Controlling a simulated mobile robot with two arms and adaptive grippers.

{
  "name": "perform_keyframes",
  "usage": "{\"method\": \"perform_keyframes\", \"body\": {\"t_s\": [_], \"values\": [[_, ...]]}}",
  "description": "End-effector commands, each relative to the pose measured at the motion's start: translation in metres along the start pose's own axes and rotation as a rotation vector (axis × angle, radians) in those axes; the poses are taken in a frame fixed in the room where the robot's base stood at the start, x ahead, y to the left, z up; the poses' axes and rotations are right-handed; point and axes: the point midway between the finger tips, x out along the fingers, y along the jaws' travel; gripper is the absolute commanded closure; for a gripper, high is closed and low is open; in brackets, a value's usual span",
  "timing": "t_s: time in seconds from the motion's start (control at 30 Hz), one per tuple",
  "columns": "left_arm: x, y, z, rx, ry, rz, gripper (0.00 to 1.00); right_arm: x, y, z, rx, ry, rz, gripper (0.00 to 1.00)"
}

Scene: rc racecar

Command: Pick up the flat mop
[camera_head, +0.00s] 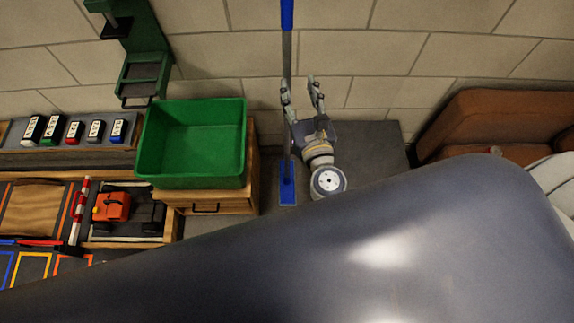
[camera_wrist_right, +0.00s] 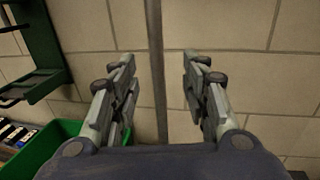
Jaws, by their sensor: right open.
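The flat mop (camera_head: 287,75) stands upright near the block wall, with a blue grip at the top, a grey pole and a blue flat head on the floor. My right gripper (camera_head: 302,88) is open, its fingers pointing up the picture beside the pole in the head view. In the right wrist view the mop's pole (camera_wrist_right: 155,70) runs vertically between the open fingers of my right gripper (camera_wrist_right: 157,75), apparently beyond the fingertips. I cannot tell how far the pole is from them. My left gripper is not in view.
A green bin (camera_head: 192,180) sits on a wooden cabinet (camera_head: 210,201) left of the mop. A workbench with a toy racecar (camera_head: 113,207) lies further left. A brown sofa (camera_head: 480,112) is at the right. A large dark surface covers the lower front.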

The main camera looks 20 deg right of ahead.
Motion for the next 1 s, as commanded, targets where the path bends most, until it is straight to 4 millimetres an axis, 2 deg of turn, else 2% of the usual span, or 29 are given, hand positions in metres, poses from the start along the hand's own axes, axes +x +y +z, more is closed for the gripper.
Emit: {"method": "perform_keyframes", "body": {"t_s": [0.13,0.3,0.57,0.8,1.0], "values": [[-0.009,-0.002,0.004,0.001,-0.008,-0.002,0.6,0.023,0.0,0.005,0.006,-0.004,-0.002,0.58],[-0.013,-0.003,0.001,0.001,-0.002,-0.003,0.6,0.044,0.001,0.003,0.003,-0.002,0.0,0.58],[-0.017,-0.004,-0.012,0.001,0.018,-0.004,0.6,0.061,0.003,0.002,0.001,-0.002,0.001,0.58],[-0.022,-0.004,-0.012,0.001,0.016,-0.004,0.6,0.093,0.006,0.001,-0.001,-0.002,0.0,0.58],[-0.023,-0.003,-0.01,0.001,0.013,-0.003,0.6,0.103,0.006,0.0,0.0,0.0,0.0,0.58]]}}
